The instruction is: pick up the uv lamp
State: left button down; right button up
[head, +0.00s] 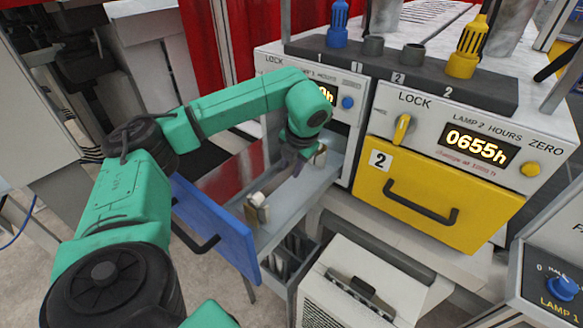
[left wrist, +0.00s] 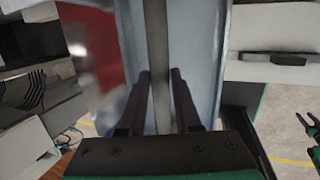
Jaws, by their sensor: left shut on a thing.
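The uv lamp is a long, thin grey tube with pale end caps (head: 258,212). It lies along the pulled-out drawer with the blue front (head: 222,228), and its grey shaft also shows in the left wrist view (left wrist: 157,45). My left gripper (head: 290,163) reaches down into the drawer and is shut on the lamp's middle. In the left wrist view its two dark fingers (left wrist: 160,75) stand on either side of the shaft. A small green and dark part at that view's right edge looks like my right gripper (left wrist: 307,124); its jaws are too small to judge.
The yellow drawer 2 (head: 475,213) is closed beside the open one. Its panel has a yellow lock knob (head: 402,128) and a display reading 0655h (head: 477,146). A white vented box (head: 345,290) stands below, close to the open drawer.

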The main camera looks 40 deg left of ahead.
pick_arm(q)
notch_tip(320, 180, up, 2)
jog(key=shift+p, duration=0.4)
jog(key=shift+s+d+r, duration=0.1)
jog(key=shift+d+r, duration=0.05)
jog(key=shift+d, duration=0.1)
jog(key=s+d, duration=0.3)
jog(key=d, duration=0.5)
jog(key=s+d, duration=0.4)
jog(key=d, duration=0.4)
jog(key=shift+s, duration=0.2)
jog(key=c, duration=1.3)
grip_release()
jog(key=shift+a, duration=0.1)
grip_shut()
pick_arm(e)
jog(key=shift+r, duration=0.9)
